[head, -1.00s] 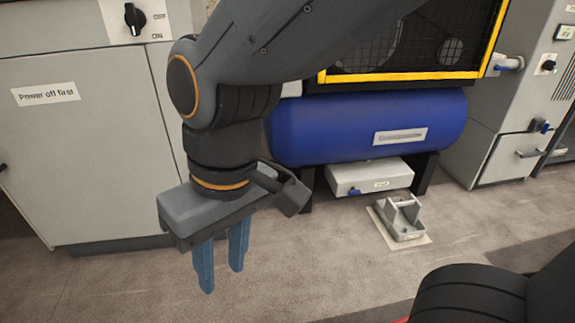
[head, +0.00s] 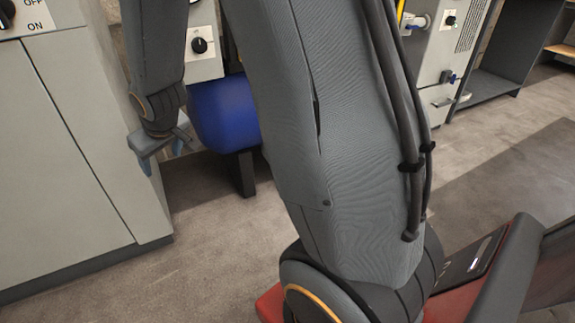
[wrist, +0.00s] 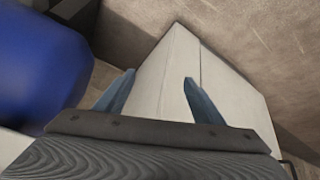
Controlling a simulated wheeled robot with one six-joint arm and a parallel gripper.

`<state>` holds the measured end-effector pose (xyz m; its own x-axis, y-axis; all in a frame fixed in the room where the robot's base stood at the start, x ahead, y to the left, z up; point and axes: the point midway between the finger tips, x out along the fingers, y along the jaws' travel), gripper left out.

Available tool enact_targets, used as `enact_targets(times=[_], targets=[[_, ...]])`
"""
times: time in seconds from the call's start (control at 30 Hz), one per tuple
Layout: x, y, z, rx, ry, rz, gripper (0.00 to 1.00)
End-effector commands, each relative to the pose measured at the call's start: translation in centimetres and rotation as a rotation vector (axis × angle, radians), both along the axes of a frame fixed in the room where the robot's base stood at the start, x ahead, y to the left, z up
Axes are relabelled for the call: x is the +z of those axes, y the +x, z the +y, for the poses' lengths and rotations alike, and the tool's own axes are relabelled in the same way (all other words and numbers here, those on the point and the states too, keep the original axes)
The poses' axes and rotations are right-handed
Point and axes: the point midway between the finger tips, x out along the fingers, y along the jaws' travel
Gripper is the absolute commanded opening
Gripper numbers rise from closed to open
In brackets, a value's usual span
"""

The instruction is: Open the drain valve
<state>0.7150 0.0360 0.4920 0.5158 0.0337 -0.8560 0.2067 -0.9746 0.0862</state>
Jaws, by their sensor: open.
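My gripper (head: 150,160) is at the left in the head view, small and partly edge-on, beside the grey cabinet and left of the blue tank (head: 222,115). In the wrist view my gripper (wrist: 160,76) is open, its two blue fingers apart with nothing between them. The blue tank also shows at the left of the wrist view (wrist: 40,60), out of focus. I do not see the drain valve now; my arm covers most of the tank and the area under it in the head view.
The grey cabinet (head: 70,150) with an ON/OFF knob (head: 6,12) stands at the left. A knob panel (head: 203,45) is above the tank. A right-hand cabinet (head: 432,75) has a small blue handle (head: 452,78). Bare floor (head: 200,240) lies in front of the tank.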

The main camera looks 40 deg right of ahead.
Motion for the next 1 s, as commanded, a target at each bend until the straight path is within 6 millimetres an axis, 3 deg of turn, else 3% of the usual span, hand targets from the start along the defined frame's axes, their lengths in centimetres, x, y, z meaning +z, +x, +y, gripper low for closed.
enact_targets(times=[0.03,0.2,0.37,0.5,0.77,1.0], targets=[[-1.8,1.9,-3.4,-0.038,-0.004,-0.029,0.62],[-6.6,6.7,-14.0,-0.118,-0.014,-0.166,0.62],[-10.9,7.9,-23.1,-0.179,-0.016,-0.282,0.62],[-14.1,7.4,-29.3,-0.221,-0.014,-0.370,0.62],[-20.0,5.5,-37.3,-0.254,0.005,-0.556,0.62],[-26.0,-0.4,-43.3,-0.301,0.036,-0.789,0.62]])
